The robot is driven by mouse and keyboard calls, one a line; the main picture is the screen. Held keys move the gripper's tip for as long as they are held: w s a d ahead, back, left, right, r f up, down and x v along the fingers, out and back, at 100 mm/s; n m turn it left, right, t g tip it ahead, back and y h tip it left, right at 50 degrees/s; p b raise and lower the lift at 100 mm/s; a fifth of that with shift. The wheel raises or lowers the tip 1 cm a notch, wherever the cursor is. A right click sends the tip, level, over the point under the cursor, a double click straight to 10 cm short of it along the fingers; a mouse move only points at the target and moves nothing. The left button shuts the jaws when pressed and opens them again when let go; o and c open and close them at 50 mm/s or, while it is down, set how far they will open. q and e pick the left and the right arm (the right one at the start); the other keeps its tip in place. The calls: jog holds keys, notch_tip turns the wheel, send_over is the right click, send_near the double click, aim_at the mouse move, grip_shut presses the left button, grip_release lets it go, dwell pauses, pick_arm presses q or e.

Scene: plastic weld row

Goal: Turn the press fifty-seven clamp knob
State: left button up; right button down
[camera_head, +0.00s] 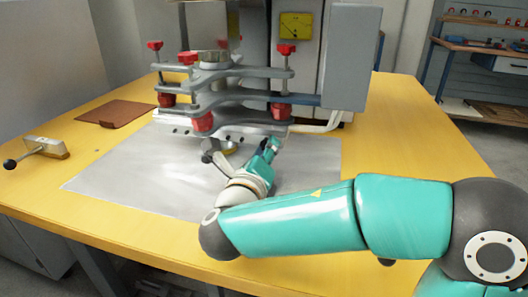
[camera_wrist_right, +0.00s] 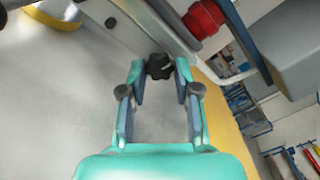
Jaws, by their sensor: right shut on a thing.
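The press (camera_head: 215,85) stands at the back middle of the table, with stacked grey plates and red-capped posts. My right gripper (camera_head: 268,150) reaches in from the right, low in front of the press's lower plate. In the right wrist view a black lobed clamp knob (camera_wrist_right: 159,66) sits between the fingertips of my right gripper (camera_wrist_right: 160,76), which is shut on it. In the head view the gripper largely hides the knob. My left gripper is in neither view.
A grey metal sheet (camera_head: 120,180) covers the middle of the yellow table (camera_head: 400,130). A metal block with a black-balled lever (camera_head: 42,147) lies at the left. A brown mat (camera_head: 117,113) lies behind it. A grey box (camera_head: 350,55) overhangs the press's right side.

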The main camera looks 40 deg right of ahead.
jog(key=m, duration=0.4)
jog(key=shift+f, duration=0.1)
jog(key=m+b, duration=0.1)
jog(key=m, duration=0.2)
jog(key=shift+m+b, duration=0.35)
jog(key=shift+m, duration=0.05)
jog(key=m+b, duration=0.2)
jog(key=m, duration=0.2)
jog(key=shift+w+f, duration=0.1)
jog(key=m+b, duration=0.3)
jog(key=m, duration=0.3)
jog(key=m+b, duration=0.1)
jog(key=m, duration=0.1)
jog(key=shift+m, duration=0.3)
jog(key=m, duration=0.3)
jog(key=shift+m, duration=0.4)
jog(key=m, duration=0.3)
jog(key=shift+m, duration=2.3)
